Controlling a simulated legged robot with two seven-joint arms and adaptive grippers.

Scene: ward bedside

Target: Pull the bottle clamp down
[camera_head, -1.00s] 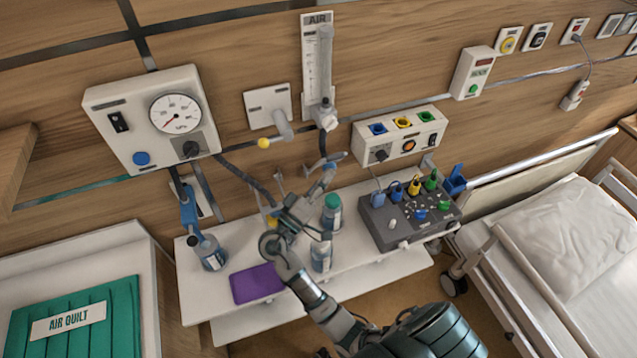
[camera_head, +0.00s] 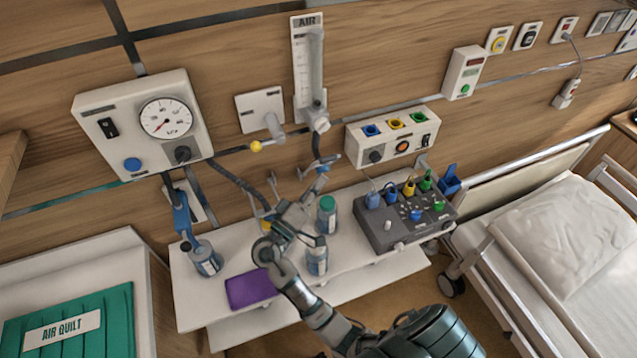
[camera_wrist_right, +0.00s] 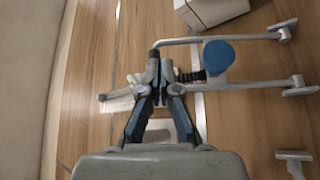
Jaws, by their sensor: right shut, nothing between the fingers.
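A blue clamp (camera_head: 182,218) hangs at the left below the gauge box, with a bottle (camera_head: 207,260) at its lower end, over the white shelf. My right gripper (camera_head: 312,187) is well to the right of this clamp, above the shelf and below the air flowmeter. Its fingers are small and partly confused with the fittings behind. In the right wrist view the blue-padded fingers of my right gripper (camera_wrist_right: 161,76) are together and empty. A round blue part (camera_wrist_right: 218,55) is just right of them there; I cannot tell whether it belongs to the clamp. My left gripper is not in view.
The shelf (camera_head: 190,305) also bears a green-capped bottle (camera_head: 327,215), another bottle (camera_head: 317,260), a purple cloth (camera_head: 250,288) and a grey control box (camera_head: 385,235). The gauge box (camera_head: 145,125) and flowmeter (camera_head: 309,70) are on the wall. A bed (camera_head: 560,235) stands right.

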